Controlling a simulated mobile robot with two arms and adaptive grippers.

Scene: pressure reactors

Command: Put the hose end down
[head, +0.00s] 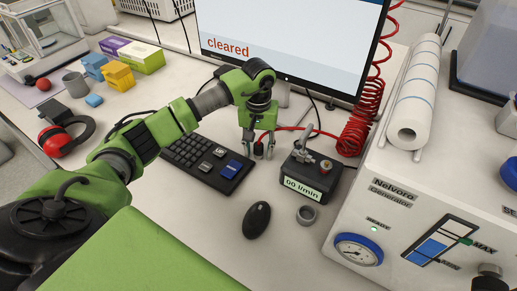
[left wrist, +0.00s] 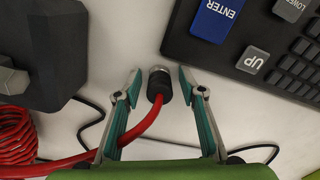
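The hose end (left wrist: 158,84), a black grip with a metal tip on a red hose (left wrist: 140,128), lies on the white bench in the left wrist view. My left gripper (left wrist: 159,80) is open around it, with one finger on each side and a visible gap to both. In the head view my left gripper (head: 259,150) points down at the bench between the keyboard and a black flow meter box (head: 309,175) reading "00 l/min". The red hose (head: 290,129) runs from there to a coil on the right. My right gripper is not in view.
The keyboard (head: 196,160) is close on the left of the gripper. A black mouse (head: 257,220) and a grey ring (head: 306,214) lie in front. The Nelvoro generator (head: 390,215) stands at the right. The monitor (head: 290,45) reads "cleared".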

